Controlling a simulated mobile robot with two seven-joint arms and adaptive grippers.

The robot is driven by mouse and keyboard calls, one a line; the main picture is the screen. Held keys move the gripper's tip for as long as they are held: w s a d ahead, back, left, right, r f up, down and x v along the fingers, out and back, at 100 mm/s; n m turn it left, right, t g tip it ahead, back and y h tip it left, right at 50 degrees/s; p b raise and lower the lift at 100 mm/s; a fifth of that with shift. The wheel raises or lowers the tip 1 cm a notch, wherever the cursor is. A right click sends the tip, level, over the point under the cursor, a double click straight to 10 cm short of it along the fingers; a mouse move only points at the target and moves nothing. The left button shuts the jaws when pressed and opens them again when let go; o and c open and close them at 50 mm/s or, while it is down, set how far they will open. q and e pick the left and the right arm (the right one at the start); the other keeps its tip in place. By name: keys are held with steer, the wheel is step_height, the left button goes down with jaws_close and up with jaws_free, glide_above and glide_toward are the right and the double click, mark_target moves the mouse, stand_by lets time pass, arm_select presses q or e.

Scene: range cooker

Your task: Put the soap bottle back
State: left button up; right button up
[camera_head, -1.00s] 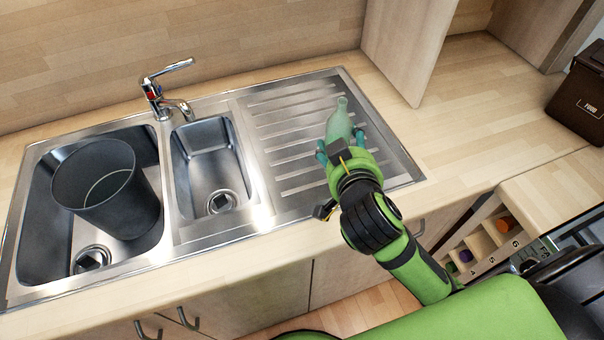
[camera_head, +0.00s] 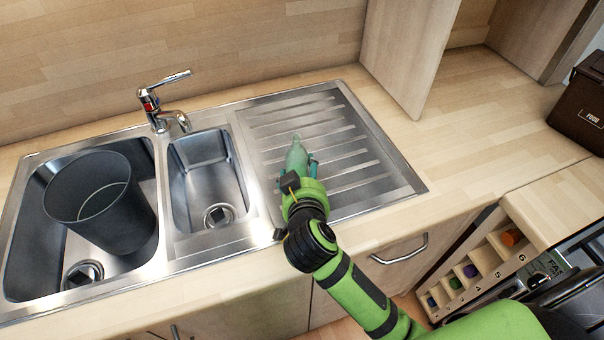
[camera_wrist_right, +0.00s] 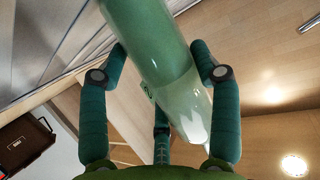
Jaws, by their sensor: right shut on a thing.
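The soap bottle (camera_head: 297,155) is a translucent green bottle with a narrow neck, over the left part of the sink's ribbed drainboard (camera_head: 345,165) in the head view. My right gripper (camera_head: 299,170) is shut on it, and the bottle points away from the gripper toward the back. In the right wrist view the bottle (camera_wrist_right: 160,65) runs tilted between the gripper's fingers (camera_wrist_right: 163,80). I cannot tell whether the bottle touches the drainboard. My left gripper is not in view.
A dark bin (camera_head: 100,205) stands in the large left basin. The small basin (camera_head: 208,180) is empty, with a chrome tap (camera_head: 160,105) behind it. A wooden panel (camera_head: 408,55) stands at the back. The counter right of the sink (camera_head: 480,130) is clear up to a brown box (camera_head: 582,105).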

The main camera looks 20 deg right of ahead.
steer(key=o, duration=1.3)
steer(key=shift+f, duration=0.1)
steer(key=v, duration=1.2)
